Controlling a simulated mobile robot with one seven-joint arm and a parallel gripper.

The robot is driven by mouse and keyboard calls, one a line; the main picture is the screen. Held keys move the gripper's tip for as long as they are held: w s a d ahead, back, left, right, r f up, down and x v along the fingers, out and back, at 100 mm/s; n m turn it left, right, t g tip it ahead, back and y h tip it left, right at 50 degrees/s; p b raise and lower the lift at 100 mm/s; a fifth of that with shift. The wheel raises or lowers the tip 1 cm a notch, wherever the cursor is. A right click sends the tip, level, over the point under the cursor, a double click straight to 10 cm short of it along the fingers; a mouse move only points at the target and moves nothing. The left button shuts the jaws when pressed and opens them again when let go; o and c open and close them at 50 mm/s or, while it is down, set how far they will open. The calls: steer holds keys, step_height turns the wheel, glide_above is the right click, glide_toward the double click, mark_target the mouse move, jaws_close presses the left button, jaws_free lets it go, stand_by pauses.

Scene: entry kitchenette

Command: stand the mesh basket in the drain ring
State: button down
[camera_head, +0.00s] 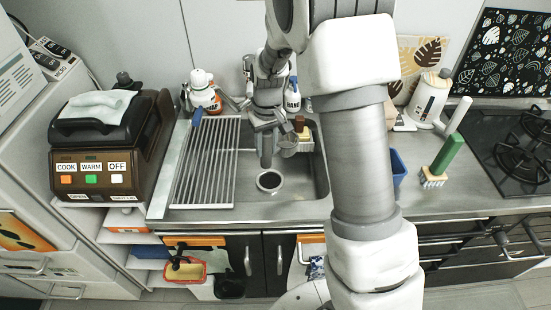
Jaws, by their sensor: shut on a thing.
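The drain ring (269,181) is a round ring with a dark centre in the floor of the steel sink. A small grey cup-shaped thing, which looks like the mesh basket (288,149), is above the sink, behind and to the right of the ring in the picture. My gripper (280,130) reaches down over the sink from the back and is shut on the basket near its top. The basket is apart from the ring. Its mesh is too small to make out, and the fingertips are partly lost against other grey parts.
A slatted drying rack (207,165) covers the sink's left side. A yellow sponge (304,139) is at the sink's back right. Spray bottles (203,91) stand behind. A blue container (398,170) and a green-handled brush (441,160) are right of the sink.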

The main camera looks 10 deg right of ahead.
steer(key=w+a+f+n+b, duration=0.1)
steer(key=w+f+b, duration=0.2)
steer(key=f+b, duration=0.4)
steer(key=w+a+f+n+b, duration=0.1)
steer(key=w+f+b, duration=0.2)
steer(key=f+b, duration=0.4)
steer(key=shift+a+f, duration=0.3)
steer(key=shift+f, duration=1.2)
steer(key=shift+s, duration=0.1)
steer(key=shift+f+b, duration=1.3)
steer(key=shift+f, duration=1.1)
steer(key=shift+f+b, duration=0.65)
steer(key=shift+f, duration=0.45)
steer(key=shift+c, duration=2.3)
jaws_free()
step_height(320, 180, up, 18)
steer(key=p, duration=0.3)
steer(key=shift+f+p, duration=0.25)
steer(key=shift+p, duration=0.15)
